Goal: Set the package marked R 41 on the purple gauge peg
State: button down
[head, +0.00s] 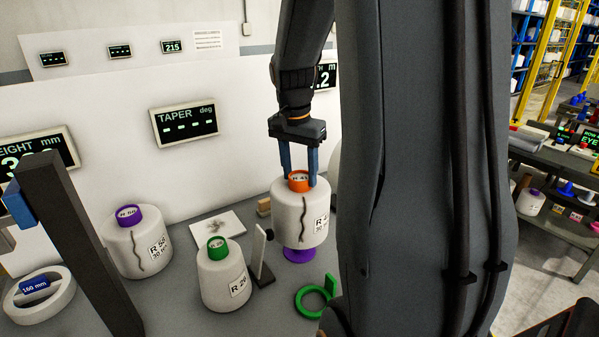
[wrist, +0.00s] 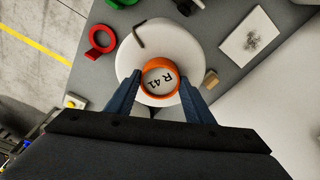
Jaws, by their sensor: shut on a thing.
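The R 41 package (head: 288,222) is a white yarn bobbin with an orange tube end (head: 299,186); a dark line runs down its side. In the wrist view the orange tube end (wrist: 160,91) reads R 41. My gripper (head: 299,180) is shut on the orange tube end from above, a finger on each side, also in the wrist view (wrist: 158,98). The package is upright. The purple gauge peg (head: 299,256) shows only as a purple foot directly beneath the package; I cannot tell whether the package rests on it or hangs just above.
A white R 20 bobbin with a green top (head: 225,282) and a purple-topped bobbin (head: 138,246) stand to the left. A small upright plate (head: 263,254) stands close beside the package. A green ring (head: 314,301) lies in front. The TAPER display (head: 184,121) shows dashes.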

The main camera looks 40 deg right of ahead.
jog(key=shift+w+r, duration=0.1)
jog(key=shift+w, duration=0.15)
dwell(0.4)
jog(key=shift+f+b, duration=1.75)
jog(key=shift+f, duration=2.35)
jog(key=c, duration=0.8)
grip_release()
jog(key=shift+s, duration=0.15)
